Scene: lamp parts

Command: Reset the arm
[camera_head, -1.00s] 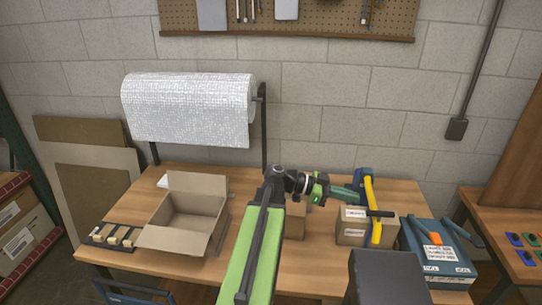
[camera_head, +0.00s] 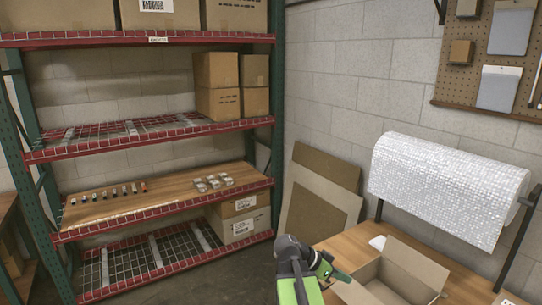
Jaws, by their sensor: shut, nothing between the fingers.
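My arm with its green link shows at the bottom middle. My gripper (camera_head: 341,275) points to the right, near the left edge of the open cardboard box (camera_head: 388,283) on the wooden table. Its fingers look closed and hold nothing. I cannot tell the gap between the gripper and the box from this view. The lower part of the arm is cut off by the bottom edge of the picture.
A red and green shelf rack (camera_head: 150,142) fills the left, with cardboard boxes and rows of small parts (camera_head: 213,183) on a wooden shelf. A bubble-wrap roll (camera_head: 447,186) stands over the table at right. Flat boards (camera_head: 318,207) lean on the wall.

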